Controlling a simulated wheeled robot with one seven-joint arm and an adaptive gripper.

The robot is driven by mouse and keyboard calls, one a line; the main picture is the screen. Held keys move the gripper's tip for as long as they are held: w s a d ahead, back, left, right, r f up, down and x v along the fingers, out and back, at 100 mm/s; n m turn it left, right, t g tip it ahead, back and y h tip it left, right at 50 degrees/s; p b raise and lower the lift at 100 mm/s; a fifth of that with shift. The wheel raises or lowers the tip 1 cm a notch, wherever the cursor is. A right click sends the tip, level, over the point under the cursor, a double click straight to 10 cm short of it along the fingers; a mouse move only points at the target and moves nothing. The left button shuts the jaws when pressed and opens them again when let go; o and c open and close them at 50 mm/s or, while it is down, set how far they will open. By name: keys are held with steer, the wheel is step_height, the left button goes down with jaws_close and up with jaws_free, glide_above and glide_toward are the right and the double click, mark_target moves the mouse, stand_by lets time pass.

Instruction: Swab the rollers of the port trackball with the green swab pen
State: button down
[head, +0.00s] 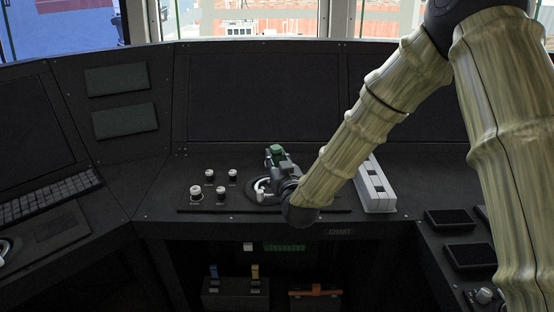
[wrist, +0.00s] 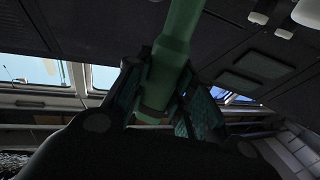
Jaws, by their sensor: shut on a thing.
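My gripper (head: 277,157) is over the middle console, in front of the large centre screen. In the wrist view, my gripper (wrist: 160,98) is shut on the green swab pen (wrist: 178,42), which runs out past the fingertips to the top edge. In the head view a bit of the green pen (head: 278,149) shows at the fingers. A round fitting with a white ring (head: 263,186) lies on the console just below my gripper, partly hidden by my wrist. Another round white-rimmed fitting with a dark centre (head: 4,248) is cut off at the left edge. I cannot tell whether the pen tip touches anything.
Several white-topped knobs (head: 196,192) stand left of my gripper. A pale grey block with slots (head: 374,187) stands to its right. A keyboard (head: 47,199) is on the left console. Below the console edge are a green item (head: 285,247) and small holders (head: 235,292).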

mark_target(276, 153)
steer(key=shift+s+a, duration=0.1)
steer(key=shift+s, duration=0.15)
steer(key=shift+w+d, duration=0.25)
steer(key=shift+w, duration=0.2)
stand_by(0.6)
steer(key=shift+s+a, duration=0.3)
steer(key=shift+s, duration=0.15)
stand_by(0.3)
steer(key=shift+w+d, duration=0.3)
steer(key=shift+w, duration=0.15)
stand_by(0.4)
steer(key=shift+s+a, duration=0.3)
steer(key=shift+s, duration=0.15)
stand_by(0.5)
steer(key=shift+r, duration=0.2)
steer(key=shift+r+p, duration=0.55)
steer(key=shift+r, duration=0.8)
